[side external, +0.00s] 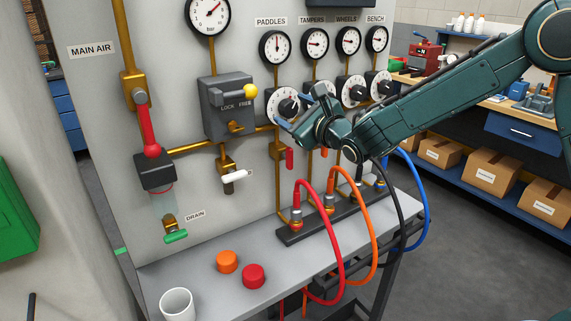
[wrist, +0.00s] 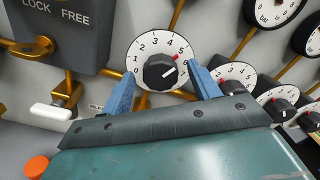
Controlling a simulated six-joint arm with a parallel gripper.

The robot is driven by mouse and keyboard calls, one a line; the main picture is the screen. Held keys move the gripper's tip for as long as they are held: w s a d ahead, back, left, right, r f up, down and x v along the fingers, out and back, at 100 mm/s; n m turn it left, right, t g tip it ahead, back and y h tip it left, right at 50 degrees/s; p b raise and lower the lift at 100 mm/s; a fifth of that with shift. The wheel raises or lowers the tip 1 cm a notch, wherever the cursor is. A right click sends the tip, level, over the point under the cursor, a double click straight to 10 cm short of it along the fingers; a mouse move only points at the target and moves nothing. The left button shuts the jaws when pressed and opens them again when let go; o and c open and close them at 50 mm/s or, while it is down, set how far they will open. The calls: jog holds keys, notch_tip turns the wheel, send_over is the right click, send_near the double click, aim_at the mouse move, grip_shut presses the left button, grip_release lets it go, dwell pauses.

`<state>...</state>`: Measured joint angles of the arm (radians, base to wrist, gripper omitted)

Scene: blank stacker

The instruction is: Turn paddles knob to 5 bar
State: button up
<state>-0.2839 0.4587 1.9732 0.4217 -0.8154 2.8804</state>
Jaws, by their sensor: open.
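The paddles knob (wrist: 159,71) is a black faceted knob on a white numbered dial, under the PADDLES gauge (side external: 276,47). In the side view its dial (side external: 281,105) is partly covered by my gripper (side external: 297,111). In the wrist view a red mark shows at the upper right of the knob, near the 5; the exact setting is hard to read. My gripper (wrist: 163,70) is open, its blue fingers on the left and right of the knob, with no clear contact seen. The PADDLES gauge needle points roughly straight up.
Neighbouring knobs (wrist: 232,80) sit close to the right. The lock box (side external: 228,107) and its yellow knob are close left. A white-handled valve (side external: 236,176) is below. Red and orange hoses (side external: 336,230) arch over the shelf (side external: 200,267), where caps and a cup stand.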

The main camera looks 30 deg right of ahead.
jog(key=shift+s, duration=0.6)
jog(key=s+r, duration=0.3)
jog(key=r, duration=0.4)
jog(key=shift+s, duration=0.25)
